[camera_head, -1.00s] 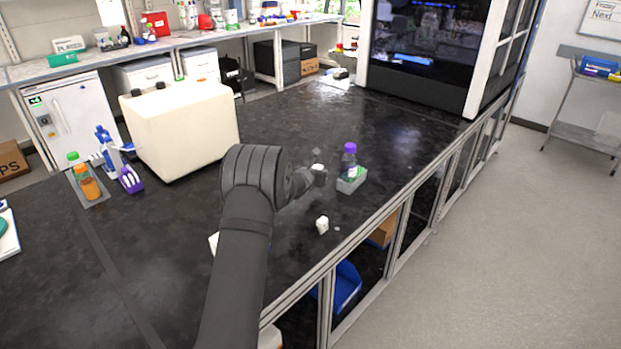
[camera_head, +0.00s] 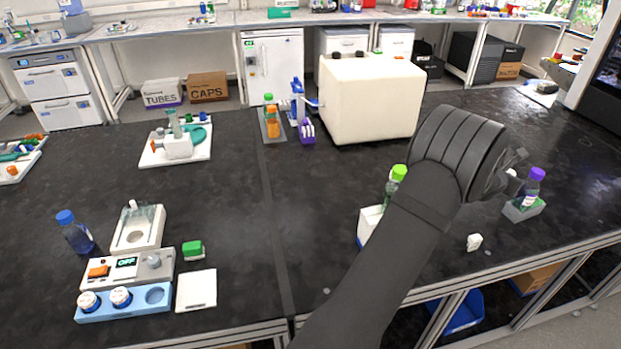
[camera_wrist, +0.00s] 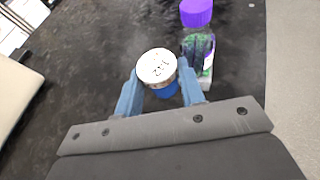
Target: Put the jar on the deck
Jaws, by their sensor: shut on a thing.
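My gripper (camera_wrist: 160,88) is shut on a small jar (camera_wrist: 156,65) with a white, marked lid and a blue lower part, in the wrist view. In the head view my gripper (camera_head: 516,163) is at the right, beside the purple-capped bottle (camera_head: 532,183); most of it is hidden behind my arm, and only a small white bit of the jar (camera_head: 511,172) shows. Several candidates for the deck stand at the front left; I cannot tell which is meant: a blue block (camera_head: 105,311) holding two white-lidded jars with one empty round hole, and a flat white plate (camera_head: 196,290).
A control unit reading OFF (camera_head: 128,269) stands behind the blue block, with a blue-capped bottle (camera_head: 75,232) and a green item (camera_head: 193,250) nearby. A green-capped bottle (camera_head: 397,176) is partly behind my arm. A big cream box (camera_head: 370,100) stands at the back. The centre-left bench is clear.

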